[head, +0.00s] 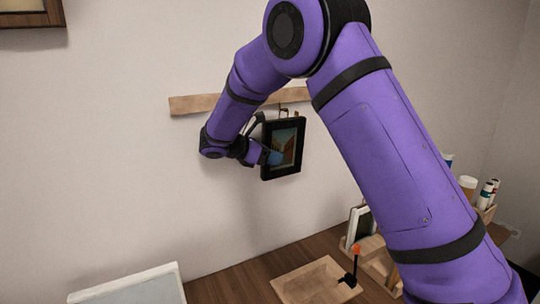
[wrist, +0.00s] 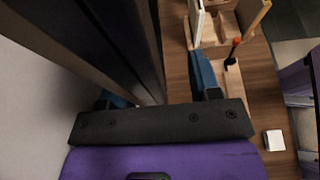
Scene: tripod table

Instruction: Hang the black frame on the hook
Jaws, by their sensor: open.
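The black frame (head: 283,150), with a small picture in it, is upright against the wall just below the wooden strip (head: 190,104). A small hook (head: 282,110) shows on the strip above the frame; whether the frame's hanger sits on it is too small to tell. My gripper (head: 271,157) is at the frame's left part, with a blue finger in front of the picture. In the wrist view the frame (wrist: 135,45) passes between the open fingers of my gripper (wrist: 158,82). A clear gap shows between it and the right finger. The frame partly hides the left finger.
Below is a wooden table (head: 235,280) with a shallow wooden tray (head: 300,278), a small black item with an orange tip (head: 353,262) and a wooden rack (head: 375,262). A pale-edged panel (head: 130,285) is at the front left. Bottles (head: 486,194) stand at the right.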

